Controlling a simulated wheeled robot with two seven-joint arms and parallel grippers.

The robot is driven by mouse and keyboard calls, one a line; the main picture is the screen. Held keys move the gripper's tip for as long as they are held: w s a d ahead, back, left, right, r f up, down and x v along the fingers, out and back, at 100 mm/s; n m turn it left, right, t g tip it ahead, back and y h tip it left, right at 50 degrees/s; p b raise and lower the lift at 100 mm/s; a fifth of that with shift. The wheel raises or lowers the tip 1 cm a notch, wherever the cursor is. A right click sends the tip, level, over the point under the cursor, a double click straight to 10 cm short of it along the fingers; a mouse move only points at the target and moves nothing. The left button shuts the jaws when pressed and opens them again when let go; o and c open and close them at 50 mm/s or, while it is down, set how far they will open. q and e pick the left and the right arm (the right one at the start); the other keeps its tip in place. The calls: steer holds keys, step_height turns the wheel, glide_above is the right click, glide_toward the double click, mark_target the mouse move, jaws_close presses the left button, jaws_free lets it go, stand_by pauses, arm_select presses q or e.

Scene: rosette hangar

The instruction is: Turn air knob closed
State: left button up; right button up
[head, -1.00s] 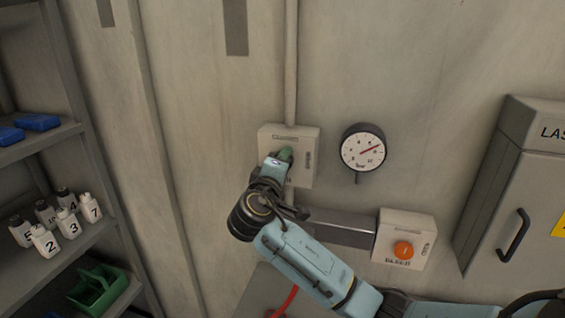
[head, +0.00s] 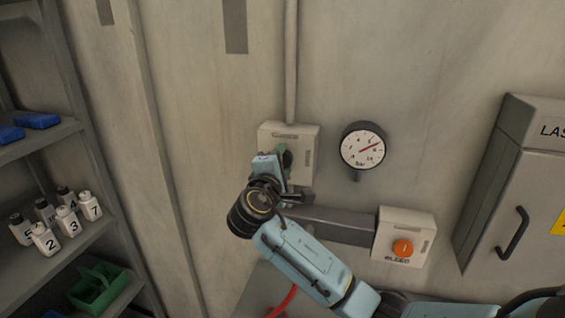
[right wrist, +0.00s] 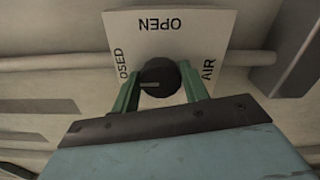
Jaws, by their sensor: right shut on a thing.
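The air knob (right wrist: 160,80) is round and black with a pale pointer line. In the right wrist view the line lies level, its visible part toward the partly hidden "CLOSED" lettering at the left. The knob sits on a pale square plate (right wrist: 195,40), with "OPEN" above it and "AIR" at the right. In the head view the knob's box (head: 302,135) is on the wall, and my right gripper (head: 283,156) covers the knob. Its green fingers lie on both sides of the knob in the right wrist view, shut on it. My left gripper is not in view.
A round gauge (head: 362,148) hangs right of the box, its red needle pointing up and right. A box with an orange button (head: 403,248) is lower right. A grey cabinet (head: 515,190) stands at the right, and a shelf with numbered bottles (head: 66,222) at the left.

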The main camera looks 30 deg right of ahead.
steer(key=shift+f, duration=0.1)
steer(key=o, duration=1)
steer(key=b+v, duration=0.3)
steer(key=v, duration=1)
steer(key=shift+s+a, duration=0.1)
steer(key=shift+a, duration=0.15)
